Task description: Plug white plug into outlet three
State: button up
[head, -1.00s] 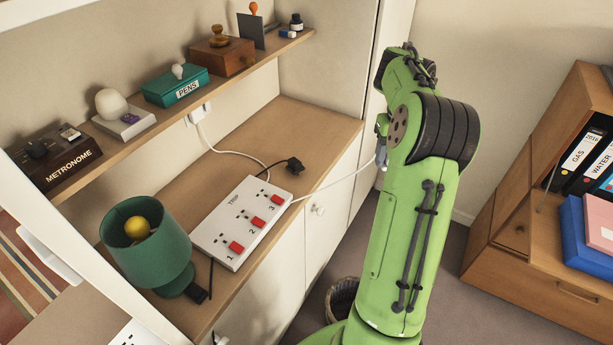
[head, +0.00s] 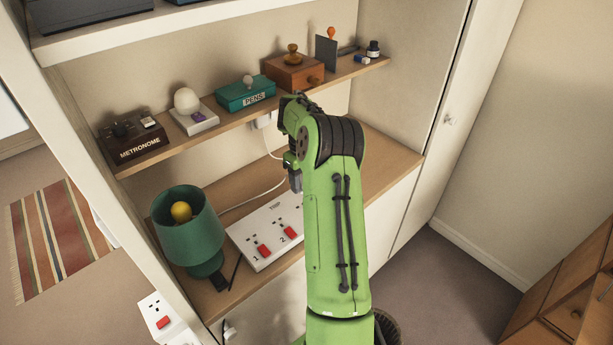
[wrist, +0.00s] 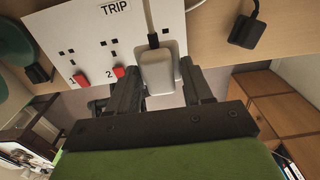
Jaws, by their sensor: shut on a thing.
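In the head view my gripper (head: 294,178) is over the strip (head: 262,240), whose right end is hidden by my arm.
A black plug (wrist: 247,32) lies on the wooden counter beside the strip. A green lamp (head: 187,228) stands at the strip's left end. A shelf with a metronome box (head: 135,140) and a green pens box (head: 245,94) runs above. Another white outlet strip (head: 157,312) is at lower left.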

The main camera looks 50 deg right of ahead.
jog(key=shift+f+b, duration=1.95)
jog(key=shift+f, duration=1.05)
jog(key=shift+s, duration=0.1)
jog(key=shift+f+b, duration=1.4)
jog(key=shift+b, duration=0.1)
jog(key=o, duration=1.1)
jog(key=shift+o, duration=0.2)
jog(key=shift+r+p, duration=2.4)
jog(key=shift+r, duration=1.25)
jog(key=shift+f, duration=0.1)
